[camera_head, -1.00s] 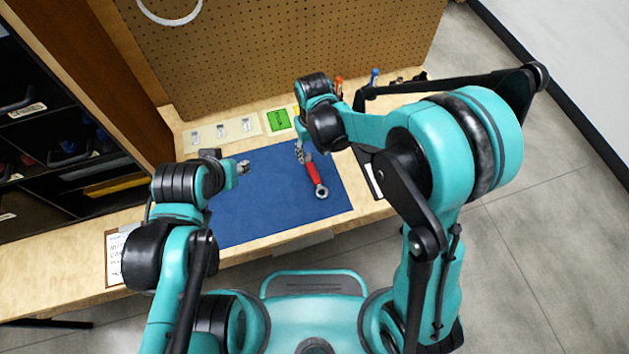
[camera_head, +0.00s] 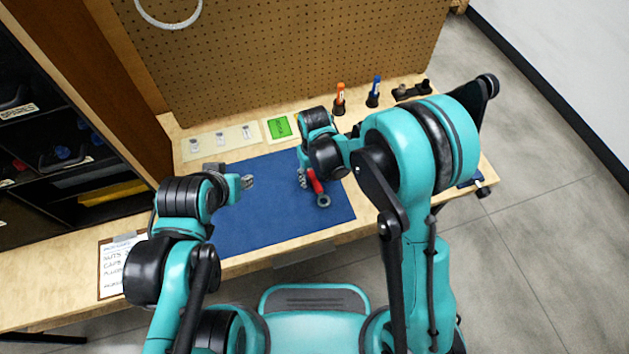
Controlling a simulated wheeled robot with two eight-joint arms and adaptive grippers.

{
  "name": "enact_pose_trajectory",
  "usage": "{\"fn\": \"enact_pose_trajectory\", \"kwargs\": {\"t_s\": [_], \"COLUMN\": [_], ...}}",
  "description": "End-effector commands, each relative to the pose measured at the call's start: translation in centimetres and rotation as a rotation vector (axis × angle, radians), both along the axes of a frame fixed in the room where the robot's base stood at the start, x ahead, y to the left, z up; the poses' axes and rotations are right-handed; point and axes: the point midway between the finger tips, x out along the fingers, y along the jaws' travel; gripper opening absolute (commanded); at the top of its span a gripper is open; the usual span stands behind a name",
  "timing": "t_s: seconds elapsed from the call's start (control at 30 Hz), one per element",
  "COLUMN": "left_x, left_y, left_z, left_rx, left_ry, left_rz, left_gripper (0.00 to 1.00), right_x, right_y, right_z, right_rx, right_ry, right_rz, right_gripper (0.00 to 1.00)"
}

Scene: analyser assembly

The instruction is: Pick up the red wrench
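The red wrench (camera_head: 315,182) lies on the blue mat (camera_head: 270,215), toward its right side. Its grey ring end points to the front, and its far end is hidden under my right arm. My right gripper (camera_head: 302,180) is at the wrench's left side, low over the mat. Its fingers are small and partly covered by the wrist, so I cannot tell whether they touch or grip the wrench. My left gripper (camera_head: 247,182) is over the left part of the mat, apart from the wrench, and its fingers are too small to read.
An orange marker (camera_head: 340,95) and a blue marker (camera_head: 375,90) stand at the back right, near my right arm. A green card (camera_head: 280,127) lies behind the mat. A pegboard (camera_head: 290,50) closes off the back. The mat's front part is clear.

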Motion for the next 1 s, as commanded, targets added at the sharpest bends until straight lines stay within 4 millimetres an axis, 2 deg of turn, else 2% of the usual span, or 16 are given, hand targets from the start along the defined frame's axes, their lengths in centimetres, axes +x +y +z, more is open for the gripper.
{"fn": "enact_pose_trajectory", "kwargs": {"t_s": [0.03, 0.17, 0.57, 0.77, 0.87, 1.0], "left_x": [0.0, 0.0, 0.0, 0.0, 0.0, 0.0], "left_y": [0.0, 0.0, 0.0, 0.0, 0.0, 0.0], "left_z": [0.0, 0.0, 0.2, 1.3, 2.2, 3.2], "left_rx": [0.000, 0.000, 0.000, 0.000, 0.000, 0.000], "left_ry": [0.000, 0.000, 0.000, 0.000, 0.000, 0.000], "left_rz": [0.000, 0.000, 0.000, 0.000, 0.000, 0.000], "left_gripper": [0.40, 0.40, 0.40, 0.40, 0.40, 0.40], "right_x": [0.0, 0.0, 0.0, 0.0, 0.0, 0.1], "right_y": [0.0, 0.0, 0.0, 0.0, 0.0, -3.2], "right_z": [0.0, 0.0, 0.4, 2.5, 4.5, 6.3], "right_rx": [0.000, 0.000, 0.000, 0.000, 0.000, 0.000], "right_ry": [0.000, 0.000, 0.000, 0.000, 0.000, 0.000], "right_rz": [0.000, 0.000, 0.000, 0.000, 0.000, -0.007], "right_gripper": [0.33, 0.00, 0.00, 0.00, 0.00, 0.00]}}
